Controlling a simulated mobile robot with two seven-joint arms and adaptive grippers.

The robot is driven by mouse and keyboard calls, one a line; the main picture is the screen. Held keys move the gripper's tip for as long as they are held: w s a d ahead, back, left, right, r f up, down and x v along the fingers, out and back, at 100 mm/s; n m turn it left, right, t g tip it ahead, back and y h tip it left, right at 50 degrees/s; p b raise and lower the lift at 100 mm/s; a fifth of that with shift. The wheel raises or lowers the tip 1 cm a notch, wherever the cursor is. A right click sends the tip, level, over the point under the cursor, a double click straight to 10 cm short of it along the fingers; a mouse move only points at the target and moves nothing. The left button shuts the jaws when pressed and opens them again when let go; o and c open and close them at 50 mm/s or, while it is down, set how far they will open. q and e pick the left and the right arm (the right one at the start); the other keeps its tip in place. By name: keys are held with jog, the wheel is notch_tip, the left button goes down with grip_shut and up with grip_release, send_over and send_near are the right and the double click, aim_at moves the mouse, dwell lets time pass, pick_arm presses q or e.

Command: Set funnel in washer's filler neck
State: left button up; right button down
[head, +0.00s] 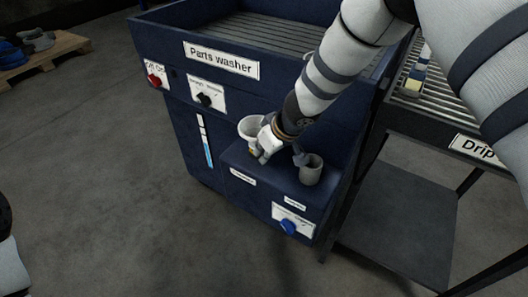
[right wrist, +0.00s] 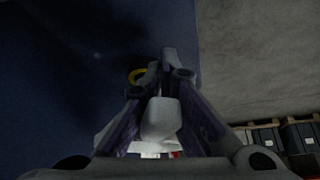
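The white funnel (head: 250,127) is upright over the ledge at the front of the blue parts washer (head: 180,70). My right gripper (head: 265,153) is at the funnel's right side and appears shut on it. In the right wrist view the fingers (right wrist: 168,75) close together around a pale part of the funnel (right wrist: 160,118). A yellow ring (right wrist: 137,76) shows on the washer just beyond the fingers; a bit of yellow also shows under the funnel in the head view. Whether the spout is inside the neck is hidden. My left gripper is not in view.
A grey cup-shaped part (head: 311,169) stands on the ledge right of the gripper. A blue knob (head: 288,227) is on the washer's front. The drip rack (head: 465,110) stands close on the right. A wooden pallet (head: 45,55) is far left.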

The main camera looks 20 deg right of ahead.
jog(key=shift+f, duration=0.95)
dwell(0.5)
jog(key=c, duration=1.7)
grip_release()
jog(key=v, duration=1.2)
jog(key=shift+r, duration=0.1)
